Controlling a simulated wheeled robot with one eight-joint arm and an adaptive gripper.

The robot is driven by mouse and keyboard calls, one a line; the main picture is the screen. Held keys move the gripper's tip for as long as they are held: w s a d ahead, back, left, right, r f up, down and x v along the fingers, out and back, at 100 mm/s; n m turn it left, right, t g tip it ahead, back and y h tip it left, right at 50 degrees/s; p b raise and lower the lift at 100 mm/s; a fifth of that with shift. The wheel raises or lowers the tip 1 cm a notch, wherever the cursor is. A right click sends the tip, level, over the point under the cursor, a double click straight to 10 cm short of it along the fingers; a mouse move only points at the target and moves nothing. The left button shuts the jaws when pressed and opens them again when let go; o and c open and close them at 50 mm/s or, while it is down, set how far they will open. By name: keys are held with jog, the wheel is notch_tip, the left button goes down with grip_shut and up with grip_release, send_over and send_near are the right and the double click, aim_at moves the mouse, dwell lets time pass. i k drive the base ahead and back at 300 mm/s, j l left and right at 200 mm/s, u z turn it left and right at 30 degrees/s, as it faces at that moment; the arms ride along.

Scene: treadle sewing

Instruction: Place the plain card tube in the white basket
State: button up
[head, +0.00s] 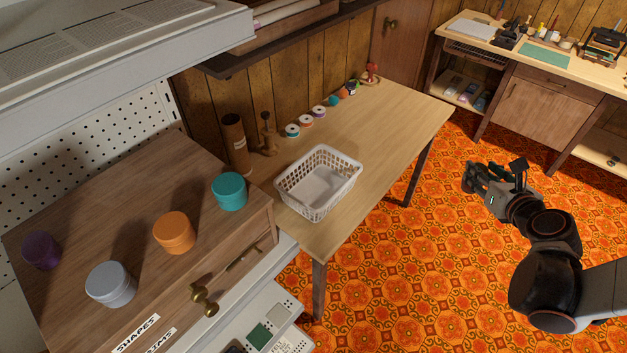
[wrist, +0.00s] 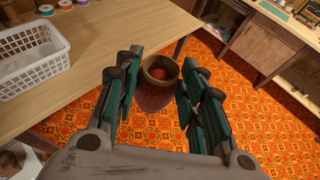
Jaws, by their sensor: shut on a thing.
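The plain card tube (wrist: 159,96) is between the fingers of my gripper (wrist: 162,82) in the wrist view, brown, with its round open end showing the orange floor through it. My gripper (head: 474,178) is shut on it. In the head view my gripper is over the patterned floor, right of the table and apart from the basket, and I cannot make out the tube there. The white basket (head: 335,199) stands upright and empty on the near half of the table. It also shows at the left of the wrist view (wrist: 36,76).
The wooden table (head: 400,112) bears a labelled brown tube (head: 235,148), a wooden stand (head: 268,136) and several spools (head: 305,121) along the wall. A cabinet (head: 120,195) with several coloured jars is at left. A workbench (head: 535,60) stands at back right. Open floor surrounds my gripper.

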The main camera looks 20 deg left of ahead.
aim_at(319, 184)
jog(key=i+l+u, duration=0.25)
jog(key=u, duration=0.15)
jog(key=i+l+u, duration=0.25)
jog(key=u, duration=0.15)
jog(key=i+l+u, duration=0.2)
jog(key=l+u, duration=0.25)
jog(key=i+l+u, duration=0.1)
jog(key=l+u, duration=0.65)
jog(key=l, duration=0.35)
jog(key=l+u, duration=0.35)
jog(key=l, duration=0.35)
